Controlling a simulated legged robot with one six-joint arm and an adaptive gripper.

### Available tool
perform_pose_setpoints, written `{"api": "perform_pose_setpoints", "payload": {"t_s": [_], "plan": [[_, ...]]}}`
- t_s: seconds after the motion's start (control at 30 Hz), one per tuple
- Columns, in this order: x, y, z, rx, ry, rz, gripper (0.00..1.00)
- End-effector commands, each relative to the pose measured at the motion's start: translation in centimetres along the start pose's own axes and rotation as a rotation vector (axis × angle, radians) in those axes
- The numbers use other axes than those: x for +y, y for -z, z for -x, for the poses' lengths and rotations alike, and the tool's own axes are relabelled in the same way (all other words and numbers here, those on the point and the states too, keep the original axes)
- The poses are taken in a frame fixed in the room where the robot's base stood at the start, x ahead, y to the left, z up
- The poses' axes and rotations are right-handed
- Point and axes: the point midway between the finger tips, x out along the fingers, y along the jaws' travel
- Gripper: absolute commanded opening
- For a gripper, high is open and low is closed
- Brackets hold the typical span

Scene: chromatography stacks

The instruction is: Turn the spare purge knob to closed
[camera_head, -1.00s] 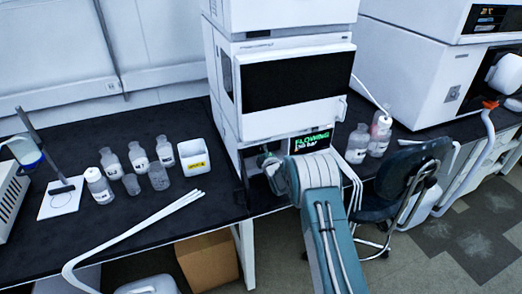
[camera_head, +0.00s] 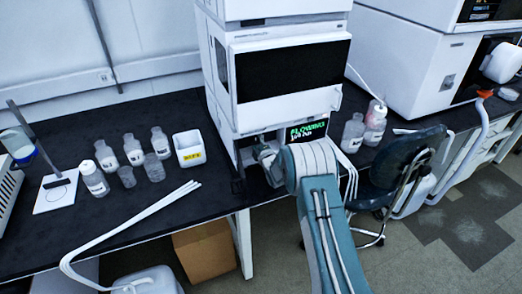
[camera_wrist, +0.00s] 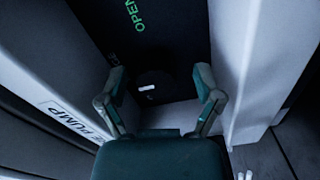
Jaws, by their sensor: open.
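In the wrist view a dark round knob (camera_wrist: 151,94) with a short white mark sits on a dark panel, deep between my fingers. The white mark lies nearly level in the picture. Green letters reading OPEN (camera_wrist: 138,15) show above it. My gripper (camera_wrist: 160,76) is open, with one finger on each side of the knob; I see no clear contact. The lower part of the knob is close to my gripper's body. The stack's small display (camera_head: 308,132) reads FLOWING in green.
Pale walls flank my gripper in the wrist view; the left one has a label (camera_wrist: 75,118) ending in PUMP. In the head view, bottles (camera_head: 133,154) and a white bin (camera_head: 188,155) stand left of the stack. A chair (camera_head: 397,185) stands right of my arm.

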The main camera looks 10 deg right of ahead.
Motion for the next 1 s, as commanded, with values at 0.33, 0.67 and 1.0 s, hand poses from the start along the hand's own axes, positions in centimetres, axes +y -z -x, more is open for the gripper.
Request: {"api": "perform_pose_setpoints", "payload": {"t_s": [0.33, 0.67, 1.0], "plan": [[0.0, 0.1, 5.4, -0.001, 0.001, 0.000, 0.84], [-0.2, 0.2, 10.2, 0.001, 0.003, 0.002, 0.84], [-0.2, 0.2, 11.0, 0.001, 0.002, 0.002, 0.84]]}}
